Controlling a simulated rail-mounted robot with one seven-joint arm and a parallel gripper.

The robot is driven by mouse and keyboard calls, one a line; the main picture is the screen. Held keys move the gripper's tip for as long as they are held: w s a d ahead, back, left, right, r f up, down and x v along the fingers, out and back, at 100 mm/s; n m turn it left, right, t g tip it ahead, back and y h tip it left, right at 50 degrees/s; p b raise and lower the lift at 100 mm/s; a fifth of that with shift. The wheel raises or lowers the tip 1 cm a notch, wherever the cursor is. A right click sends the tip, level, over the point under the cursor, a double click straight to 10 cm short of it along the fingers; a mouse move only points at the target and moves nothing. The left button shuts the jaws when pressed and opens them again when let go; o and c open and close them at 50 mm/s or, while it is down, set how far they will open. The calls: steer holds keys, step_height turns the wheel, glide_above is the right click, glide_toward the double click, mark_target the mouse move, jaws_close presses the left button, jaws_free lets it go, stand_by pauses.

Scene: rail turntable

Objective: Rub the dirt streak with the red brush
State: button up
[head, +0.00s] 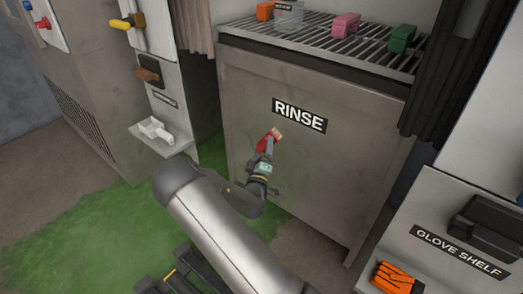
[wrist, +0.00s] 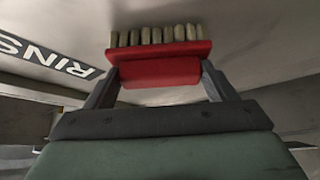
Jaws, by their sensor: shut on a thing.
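My gripper (wrist: 160,88) is shut on the red brush (wrist: 161,70), with a finger on each side of its red block. The brush's pale bristles (wrist: 157,36) point away from the gripper, toward the grey metal front panel. In the head view the red brush (head: 266,143) is in front of the panel marked RINSE, just left of and below that label. I cannot tell whether the bristles touch the panel. I see no clear dirt streak in either view.
The RINSE cabinet (head: 240,110) has a slatted rack (head: 320,38) on top, holding orange, pink and green blocks. A white scoop-like item (head: 152,131) lies on a small shelf at left. Orange gloves (head: 396,278) lie at lower right by the glove shelf (head: 460,252). Dark curtains hang on both sides.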

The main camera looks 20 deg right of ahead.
steer(key=s+d, duration=0.3)
steer(key=s, duration=0.2)
steer(key=shift+s+d, duration=0.2)
steer(key=shift+d, duration=0.2)
steer(key=s+d+b, duration=0.1)
steer(key=s+d, duration=0.7)
steer(key=s, duration=0.3)
stand_by(1.3)
steer(key=s+a, duration=0.3)
steer(key=a, duration=0.2)
steer(key=shift+s, duration=0.2)
stand_by(0.3)
steer(key=shift+s+a, duration=0.45)
steer(key=shift+a, duration=0.15)
steer(key=shift+s+a, duration=0.4)
steer(key=shift+a, duration=0.2)
